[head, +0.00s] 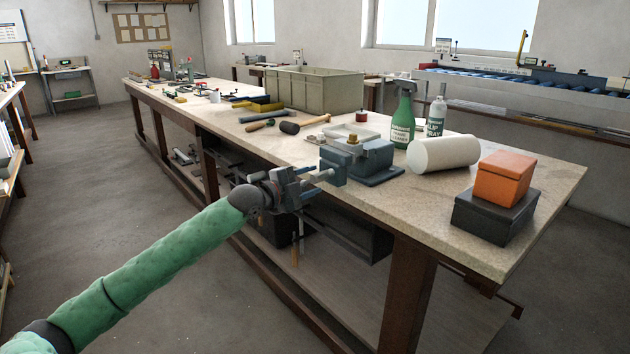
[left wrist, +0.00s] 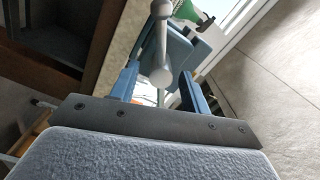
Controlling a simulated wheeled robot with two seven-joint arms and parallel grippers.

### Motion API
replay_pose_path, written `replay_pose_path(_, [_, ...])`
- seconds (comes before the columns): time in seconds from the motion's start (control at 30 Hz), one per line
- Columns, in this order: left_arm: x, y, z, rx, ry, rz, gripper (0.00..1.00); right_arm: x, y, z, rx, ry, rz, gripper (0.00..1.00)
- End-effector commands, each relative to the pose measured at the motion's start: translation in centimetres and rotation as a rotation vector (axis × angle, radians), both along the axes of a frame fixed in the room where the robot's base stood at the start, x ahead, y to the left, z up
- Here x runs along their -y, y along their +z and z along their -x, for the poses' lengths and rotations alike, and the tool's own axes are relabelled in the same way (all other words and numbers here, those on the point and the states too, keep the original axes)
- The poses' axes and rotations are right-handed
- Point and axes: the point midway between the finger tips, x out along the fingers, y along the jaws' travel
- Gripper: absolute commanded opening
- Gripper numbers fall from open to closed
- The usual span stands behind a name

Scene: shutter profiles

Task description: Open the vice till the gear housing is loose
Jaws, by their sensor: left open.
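The blue-grey vice (head: 372,160) is mounted at the near edge of the workbench. A pale grey part with a brass-coloured piece, seemingly the gear housing (head: 342,132), sits at the top of its jaws; I cannot tell how tightly it is held. My left gripper (head: 318,178) is at the vice's front, beyond the bench edge. In the left wrist view its two fingers are open, one on each side of the pale vice handle (left wrist: 160,72). The handle's round end lies between them, with no clear grip on it. My right gripper is not in view.
A green spray bottle (head: 404,118), a grey bottle (head: 437,115) and a white cylinder (head: 446,153) stand or lie right of the vice. An orange box (head: 503,177) sits on a dark box (head: 494,215). Hammers and a large crate (head: 314,90) are behind. Open floor lies left.

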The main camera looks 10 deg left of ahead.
Motion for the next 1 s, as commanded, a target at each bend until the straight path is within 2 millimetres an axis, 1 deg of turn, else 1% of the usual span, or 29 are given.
replay_pose_path(0.03, [-0.6, -0.1, 0.6, -0.001, 0.001, -0.003, 0.47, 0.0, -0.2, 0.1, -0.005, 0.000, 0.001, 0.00])
replay_pose_path(0.2, [-2.0, -0.1, 2.5, 0.000, 0.000, -0.003, 0.47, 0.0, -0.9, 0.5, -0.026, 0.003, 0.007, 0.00])
replay_pose_path(0.4, [-3.2, -0.2, 3.9, -0.001, 0.000, -0.002, 0.47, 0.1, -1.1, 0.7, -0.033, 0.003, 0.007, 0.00])
replay_pose_path(0.57, [-3.5, -0.1, 4.4, -0.002, 0.001, 0.000, 0.47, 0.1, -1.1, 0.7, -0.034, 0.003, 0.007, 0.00])
replay_pose_path(0.87, [-3.5, -0.1, 4.4, -0.001, 0.000, 0.000, 0.47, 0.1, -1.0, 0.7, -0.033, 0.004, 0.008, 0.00])
replay_pose_path(0.97, [-3.5, 0.2, 4.5, -0.007, 0.000, 0.000, 0.47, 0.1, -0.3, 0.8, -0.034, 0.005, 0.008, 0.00])
replay_pose_path(1.0, [-3.5, 0.4, 4.6, -0.012, 0.000, 0.000, 0.47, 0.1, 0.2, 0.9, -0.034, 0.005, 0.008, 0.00])
